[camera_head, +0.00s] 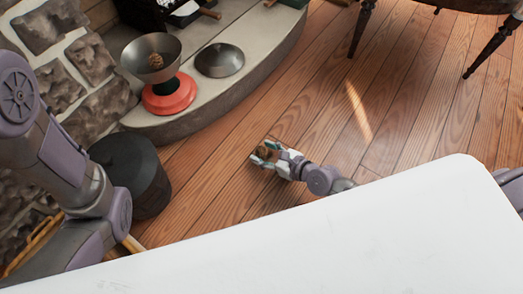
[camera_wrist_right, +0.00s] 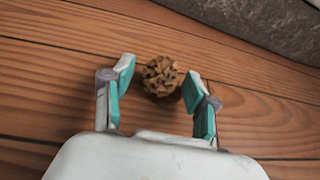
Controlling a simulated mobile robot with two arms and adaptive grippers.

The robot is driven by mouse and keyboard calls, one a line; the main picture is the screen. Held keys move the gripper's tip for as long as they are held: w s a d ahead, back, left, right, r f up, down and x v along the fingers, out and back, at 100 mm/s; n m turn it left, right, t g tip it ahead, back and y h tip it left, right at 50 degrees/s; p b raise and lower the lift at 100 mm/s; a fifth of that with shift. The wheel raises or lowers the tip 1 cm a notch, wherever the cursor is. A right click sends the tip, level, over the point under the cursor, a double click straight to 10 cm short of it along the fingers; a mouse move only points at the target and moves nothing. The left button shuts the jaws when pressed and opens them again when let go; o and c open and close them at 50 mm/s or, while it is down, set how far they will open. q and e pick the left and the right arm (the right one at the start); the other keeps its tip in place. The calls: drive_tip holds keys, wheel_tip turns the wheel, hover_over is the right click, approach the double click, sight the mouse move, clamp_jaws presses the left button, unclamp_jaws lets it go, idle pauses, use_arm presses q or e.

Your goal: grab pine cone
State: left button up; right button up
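A brown pine cone (camera_wrist_right: 161,76) lies on the wooden floor in the right wrist view, between and slightly beyond the fingertips of my right gripper (camera_wrist_right: 158,82). The gripper is open, with a finger on each side of the cone and a gap at the left finger. In the head view the right gripper (camera_head: 270,156) is low over the floor, with the pine cone (camera_head: 263,152) at its fingers. My left gripper is out of view.
The red scale (camera_head: 168,96) and a round metal dish (camera_head: 220,60) stand on the stone hearth (camera_head: 250,75). A dark bucket (camera_head: 133,175) stands on the floor at left. Table legs (camera_head: 487,50) are at upper right. The floor around the gripper is clear.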

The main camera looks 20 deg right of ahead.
drive_tip(key=c, duration=0.5)
drive_tip(key=shift+c, duration=0.2)
drive_tip(key=shift+r, duration=0.15)
